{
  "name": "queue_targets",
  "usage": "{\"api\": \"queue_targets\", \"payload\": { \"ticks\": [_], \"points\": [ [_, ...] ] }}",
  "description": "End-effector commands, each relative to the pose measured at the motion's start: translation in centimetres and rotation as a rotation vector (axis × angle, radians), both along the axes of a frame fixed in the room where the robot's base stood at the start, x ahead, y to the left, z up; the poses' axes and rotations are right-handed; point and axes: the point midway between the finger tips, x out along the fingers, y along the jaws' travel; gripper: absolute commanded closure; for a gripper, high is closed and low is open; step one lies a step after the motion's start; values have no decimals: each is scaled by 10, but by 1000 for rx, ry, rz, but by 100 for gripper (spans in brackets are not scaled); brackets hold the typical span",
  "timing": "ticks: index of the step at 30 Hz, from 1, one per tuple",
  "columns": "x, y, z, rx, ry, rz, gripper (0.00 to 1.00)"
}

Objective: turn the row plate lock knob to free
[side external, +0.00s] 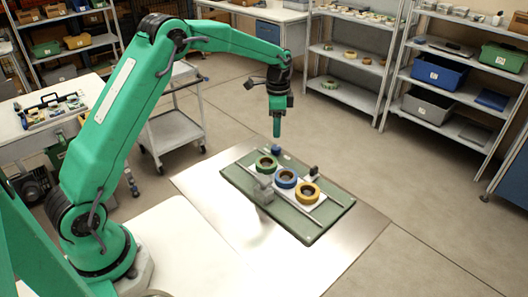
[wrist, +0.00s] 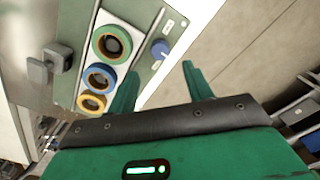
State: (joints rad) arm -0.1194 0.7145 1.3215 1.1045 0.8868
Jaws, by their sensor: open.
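The lock knob is a small blue round knob (side external: 276,149) at the far end of the green board; in the wrist view the knob (wrist: 160,49) sits beside the row plate, ahead of my fingers. The pale row plate (wrist: 122,75) carries a green, a blue and a yellow tape reel in a row; the plate (side external: 274,177) also shows in the side view. The knob's pointer direction is too small to tell.
The green board (side external: 330,213) lies on a metal sheet (side external: 349,248). A grey block (side external: 263,190) stands at the board's near left side, and a small dark part (side external: 314,171) at its right. Rails run beside the reels. Shelves and a cart stand well back.

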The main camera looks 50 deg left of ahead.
Motion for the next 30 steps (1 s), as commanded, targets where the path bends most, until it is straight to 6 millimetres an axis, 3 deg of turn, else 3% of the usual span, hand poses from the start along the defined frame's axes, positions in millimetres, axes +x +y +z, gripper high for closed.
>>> {"api": "queue_targets", "payload": {
  "ticks": [11, 30],
  "points": [
    [0, 0, -8, -1, 2, -1, 49],
    [0, 0, -74, -1, 4, 0, 49]
  ]
}}
